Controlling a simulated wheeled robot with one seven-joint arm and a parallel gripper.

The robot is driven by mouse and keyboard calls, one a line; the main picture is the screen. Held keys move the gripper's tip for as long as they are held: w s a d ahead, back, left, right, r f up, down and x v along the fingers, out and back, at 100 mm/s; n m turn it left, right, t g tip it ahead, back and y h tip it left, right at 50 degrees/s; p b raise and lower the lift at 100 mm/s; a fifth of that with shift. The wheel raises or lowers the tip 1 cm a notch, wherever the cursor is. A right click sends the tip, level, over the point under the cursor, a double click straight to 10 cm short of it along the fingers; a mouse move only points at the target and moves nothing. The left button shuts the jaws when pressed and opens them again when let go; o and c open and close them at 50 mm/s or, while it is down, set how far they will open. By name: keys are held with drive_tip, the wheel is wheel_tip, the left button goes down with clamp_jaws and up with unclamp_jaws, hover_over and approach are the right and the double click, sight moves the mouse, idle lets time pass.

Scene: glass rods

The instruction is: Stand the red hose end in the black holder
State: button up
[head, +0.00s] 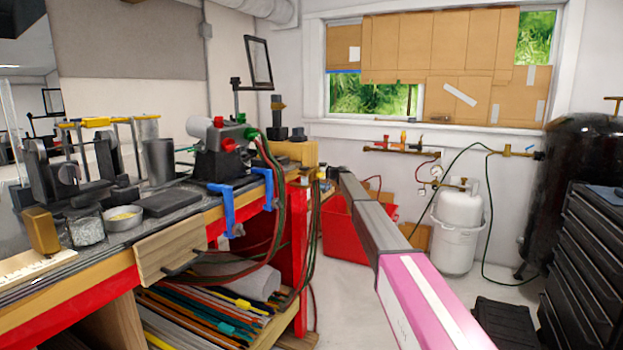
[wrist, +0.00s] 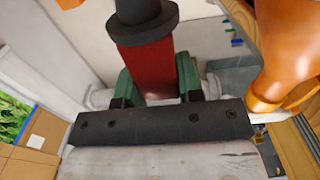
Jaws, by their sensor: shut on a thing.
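In the wrist view my gripper (wrist: 157,82) has its green-and-black fingers shut on a red cylinder (wrist: 145,68), which looks like the red hose end. A wide black collar (wrist: 142,20) sits at its upper end; I cannot tell whether it belongs to the hose end or to the holder. In the head view my arm reaches towards the right end of the bench, and the gripper and hose end are not clear there. I cannot pick out the black holder for sure; a dark cylinder (head: 159,162) and black fittings (head: 278,116) stand on the bench.
The bench (head: 75,285) carries a burner torch (head: 222,145), blue clamps (head: 226,206) and hanging hoses (head: 272,215). A red bin (head: 343,235) and a white gas cylinder (head: 460,215) stand beyond. A shiny orange thing (wrist: 278,50) is close at the right of the wrist view.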

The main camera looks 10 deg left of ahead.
drive_tip(key=shift+f, duration=1.5)
drive_tip(key=shift+f, duration=0.6)
drive_tip(key=o, duration=1)
drive_tip(key=shift+r, duration=0.1)
